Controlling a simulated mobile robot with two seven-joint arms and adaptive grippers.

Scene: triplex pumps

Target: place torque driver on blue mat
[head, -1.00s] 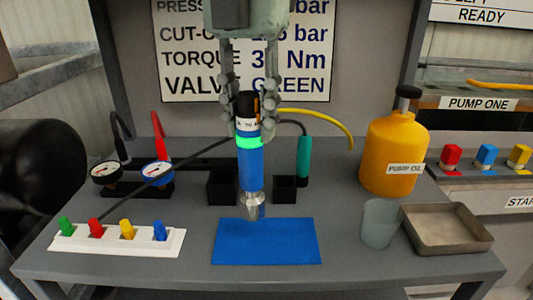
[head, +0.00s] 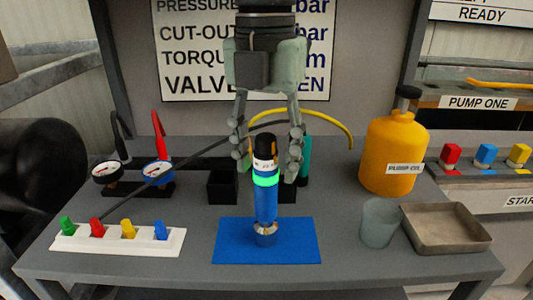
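The torque driver (head: 265,203) is blue with a black top and a glowing green ring. It stands about upright, silver end down, on the blue mat (head: 228,248), near the mat's middle. My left gripper (head: 267,172) comes down from above around the driver's upper part. Its two fingers are spread, with a visible gap on both sides of the driver. The gripper is open and holds nothing. My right gripper is not in view.
A yellow pump oil jug (head: 392,152), a clear cup (head: 380,223) and a metal tray (head: 446,228) stand at the right. A white strip (head: 115,240) with coloured valves and two gauges (head: 158,172) are at the left. Black boxes (head: 222,187) stand behind the mat.

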